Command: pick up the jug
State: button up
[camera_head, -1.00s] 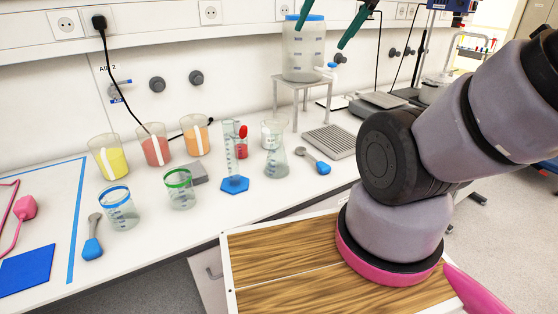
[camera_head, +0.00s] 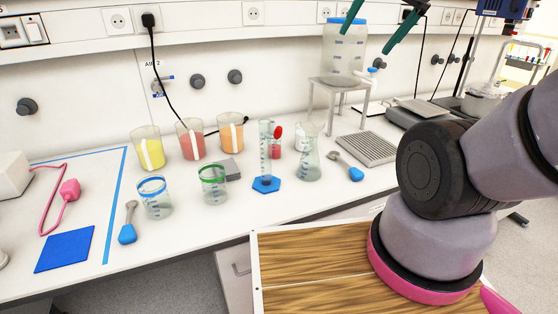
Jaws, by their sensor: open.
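No thing in view is plainly labelled a jug. The likeliest is the large clear container (camera_head: 344,56) with a blue lid and a small tap, standing upright on a grey metal stand (camera_head: 339,84) at the back of the bench. My gripper (camera_head: 366,42) shows at the top edge as two dark green fingers, spread apart with nothing between them. They overlap the container and the wall right of it in the picture; how far apart they are in depth I cannot tell. The rest of the gripper is cut off by the frame.
Beakers of yellow (camera_head: 148,152), red (camera_head: 190,143) and orange (camera_head: 230,136) liquid stand on the white bench. In front are blue-rimmed (camera_head: 155,200) and green-rimmed (camera_head: 213,189) beakers, a measuring cylinder (camera_head: 266,160) and a flask (camera_head: 308,165).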

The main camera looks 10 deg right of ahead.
aim_at(148, 142)
jog(key=j+u, duration=0.7)
jog(key=u, duration=0.15)
